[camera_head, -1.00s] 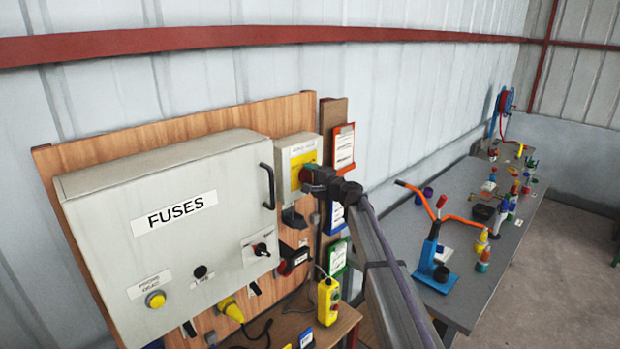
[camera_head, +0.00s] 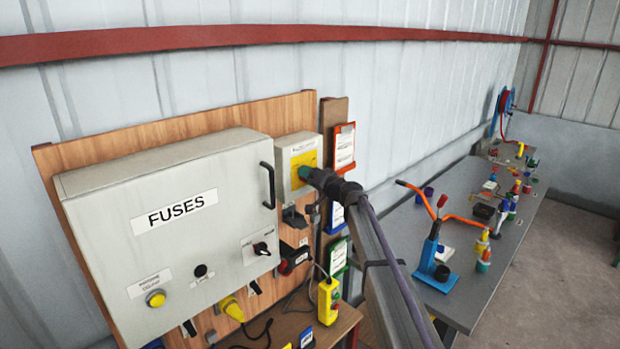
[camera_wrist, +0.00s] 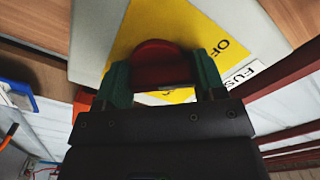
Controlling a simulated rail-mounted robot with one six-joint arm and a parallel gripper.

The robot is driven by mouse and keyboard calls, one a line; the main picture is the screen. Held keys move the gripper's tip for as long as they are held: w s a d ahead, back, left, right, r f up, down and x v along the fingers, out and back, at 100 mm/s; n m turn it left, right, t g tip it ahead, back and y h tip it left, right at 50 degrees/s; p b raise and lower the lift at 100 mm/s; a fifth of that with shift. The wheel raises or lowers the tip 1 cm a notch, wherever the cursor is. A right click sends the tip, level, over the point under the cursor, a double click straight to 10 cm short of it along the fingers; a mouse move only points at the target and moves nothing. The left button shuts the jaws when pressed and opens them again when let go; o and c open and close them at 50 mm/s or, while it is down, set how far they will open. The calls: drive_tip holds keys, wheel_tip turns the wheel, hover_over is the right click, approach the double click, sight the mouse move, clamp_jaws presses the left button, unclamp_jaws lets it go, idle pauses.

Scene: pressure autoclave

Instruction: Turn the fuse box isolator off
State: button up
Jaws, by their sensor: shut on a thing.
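The fuse box isolator is a grey box (camera_head: 287,147) with a yellow plate (camera_head: 306,157) on its front, right of the large fuse cabinet. The yellow plate (camera_wrist: 196,28) also shows in the wrist view, with part of the letters "OF" on it. The isolator's red knob (camera_wrist: 155,62) sits between the green fingers of my gripper (camera_wrist: 163,76), which is shut on it. In the head view my gripper (camera_head: 305,172) reaches the plate from the right and hides the knob. The knob's pointer and exact setting cannot be read.
The grey cabinet marked FUSES (camera_head: 165,225) has a black handle (camera_head: 268,186) close left of my gripper. An orange-framed card (camera_head: 344,147) hangs just right of the isolator. A grey bench (camera_head: 465,215) stands at right.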

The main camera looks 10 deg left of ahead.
drive_tip(key=shift+n, duration=0.4)
drive_tip(key=o, duration=0.9)
drive_tip(key=shift+s, duration=0.1)
drive_tip(key=v, duration=1)
drive_tip(key=shift+s+d, duration=0.2)
drive_tip(key=shift+d, duration=0.1)
